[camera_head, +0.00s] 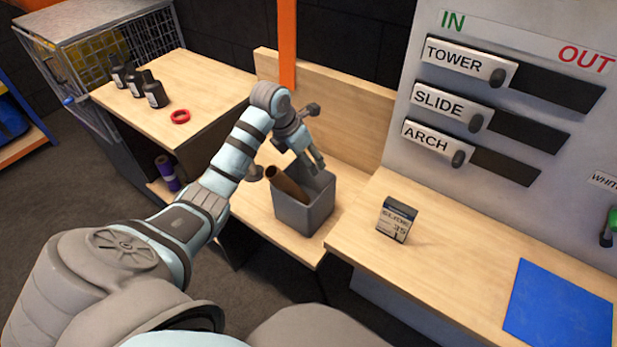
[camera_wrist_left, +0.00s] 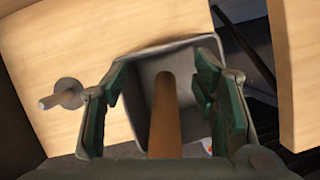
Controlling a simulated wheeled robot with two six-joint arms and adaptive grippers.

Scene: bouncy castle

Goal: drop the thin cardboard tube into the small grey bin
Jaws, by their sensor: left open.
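The small grey bin (camera_head: 303,217) stands on the lower wooden bench, open at the top. The brown thin cardboard tube (camera_head: 287,186) leans in the bin, its upper end sticking out past the left rim. My left gripper (camera_head: 313,166) is over the bin's far side, with its fingers open. In the left wrist view the tube (camera_wrist_left: 165,122) lies between the spread green-padded fingers, with a gap on both sides, and its far end is inside the bin (camera_wrist_left: 187,56). The tube's near end is hidden by the gripper. My right gripper is not in view.
A small dark box (camera_head: 397,220) stands on the right bench near a blue mat (camera_head: 558,304). Black bottles (camera_head: 154,90) and a red ring (camera_head: 180,116) are on the upper left bench. A grey knobbed piece (camera_wrist_left: 66,93) lies beside the bin.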

